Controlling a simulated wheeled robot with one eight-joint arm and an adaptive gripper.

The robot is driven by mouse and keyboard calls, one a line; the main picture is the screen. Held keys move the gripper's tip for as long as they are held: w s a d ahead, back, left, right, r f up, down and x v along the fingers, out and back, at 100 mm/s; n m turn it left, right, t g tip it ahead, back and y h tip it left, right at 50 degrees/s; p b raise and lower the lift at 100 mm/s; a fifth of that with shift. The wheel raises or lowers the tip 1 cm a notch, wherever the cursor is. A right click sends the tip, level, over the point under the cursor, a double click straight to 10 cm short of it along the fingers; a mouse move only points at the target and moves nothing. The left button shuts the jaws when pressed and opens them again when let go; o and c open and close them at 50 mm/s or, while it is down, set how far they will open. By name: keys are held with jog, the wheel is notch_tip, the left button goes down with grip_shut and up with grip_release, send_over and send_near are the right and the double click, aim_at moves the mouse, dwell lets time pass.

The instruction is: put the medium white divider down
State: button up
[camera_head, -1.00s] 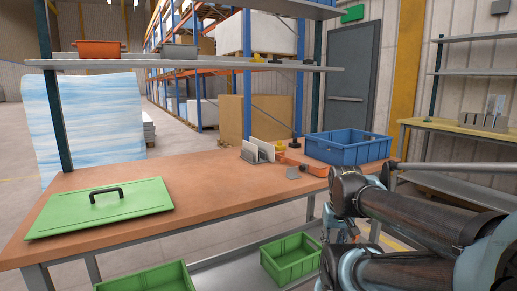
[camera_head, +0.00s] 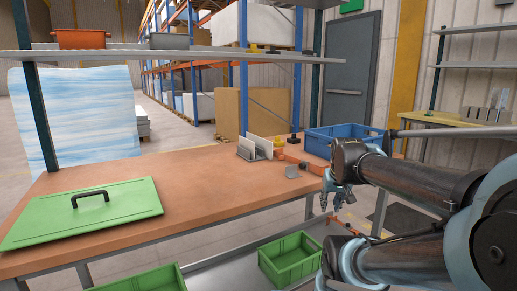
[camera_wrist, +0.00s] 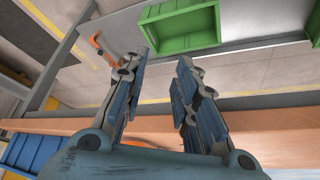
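My gripper (camera_head: 338,201) hangs over the bench's right front edge in the head view. In the wrist view (camera_wrist: 160,64) its two fingers stand apart with no divider visible between them. White dividers (camera_head: 261,143) stand upright in a grey slotted holder (camera_head: 245,151) near the bench's back edge; I cannot tell which is the medium one. The holder is left of my gripper and apart from it. A small grey piece (camera_head: 292,171) lies on the bench between them.
The brown bench (camera_head: 205,180) has free room in its middle. A green lid (camera_head: 82,214) lies at left. A blue crate (camera_head: 345,133) stands at back right, partly behind my arm. Orange bins (camera_head: 290,157) sit beside the holder. A green crate (camera_head: 290,260) is below the bench.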

jog(key=w+a+r, duration=0.1)
jog(key=w+r, duration=0.1)
jog(key=w+r+t, duration=0.1)
jog(key=w+r, duration=0.1)
jog(key=w, duration=0.1)
jog(key=w+a+r+n+t+y, duration=0.1)
jog(key=w+r, duration=0.1)
jog(key=w, duration=0.1)
jog(key=shift+a, duration=0.3)
jog(key=n+t+y, duration=0.4)
jog(key=n+y, duration=0.2)
send_near(261, 139)
jog(key=shift+x, duration=5.15)
jog(key=shift+w, duration=0.1)
grip_shut()
